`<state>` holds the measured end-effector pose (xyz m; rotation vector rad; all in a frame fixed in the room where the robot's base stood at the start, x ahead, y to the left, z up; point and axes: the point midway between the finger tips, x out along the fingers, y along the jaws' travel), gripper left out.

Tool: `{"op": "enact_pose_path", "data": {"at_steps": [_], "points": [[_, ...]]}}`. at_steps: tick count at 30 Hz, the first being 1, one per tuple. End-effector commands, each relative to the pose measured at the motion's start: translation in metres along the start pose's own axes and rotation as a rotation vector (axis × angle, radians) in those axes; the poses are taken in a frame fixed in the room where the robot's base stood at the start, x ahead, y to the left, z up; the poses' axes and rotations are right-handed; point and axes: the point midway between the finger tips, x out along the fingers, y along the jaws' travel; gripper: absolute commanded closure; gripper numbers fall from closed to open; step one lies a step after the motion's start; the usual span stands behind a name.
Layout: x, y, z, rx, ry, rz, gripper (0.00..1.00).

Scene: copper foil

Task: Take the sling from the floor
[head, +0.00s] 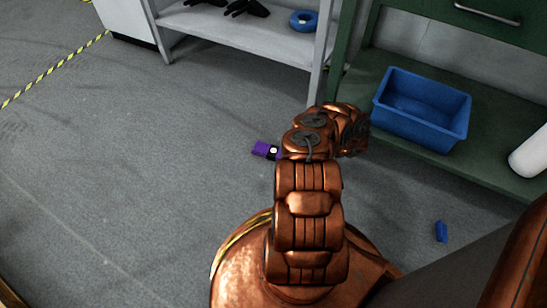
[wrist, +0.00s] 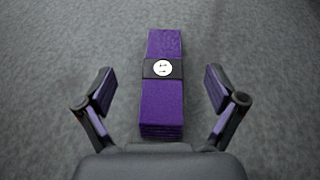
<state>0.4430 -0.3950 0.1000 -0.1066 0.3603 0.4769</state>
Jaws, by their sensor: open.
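The sling is a purple folded strap with a black band and a round white label. It lies on the grey floor, and in the head view the sling (head: 262,149) shows just left of my arm, its right part hidden behind the arm. In the wrist view the sling (wrist: 162,105) lies lengthwise between the fingers of my gripper (wrist: 162,98). My gripper is open, with a gap on both sides of the sling. Its near end runs down to the gripper's body. In the head view my gripper is hidden behind my arm.
A green bench with a lower shelf holds a blue bin (head: 420,110) and a white roll (head: 530,153). A grey shelf unit (head: 235,32) holds black gloves and a blue ring (head: 303,20). A small blue object (head: 440,231) lies on the floor at right. Open floor stretches left.

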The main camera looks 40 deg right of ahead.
Motion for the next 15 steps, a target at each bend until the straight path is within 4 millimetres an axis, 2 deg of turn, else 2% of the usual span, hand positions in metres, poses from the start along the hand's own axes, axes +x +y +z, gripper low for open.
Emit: {"op": "enact_pose_path", "data": {"at_steps": [1,4,8,15], "points": [[-0.004,0.002,-0.020,0.016,0.008,-0.015,0.06],[-0.011,0.001,-0.036,0.030,0.016,-0.037,0.06],[-0.011,0.000,-0.044,0.037,0.020,-0.050,0.06],[0.010,-0.001,-0.045,0.040,0.022,-0.051,0.06]]}}
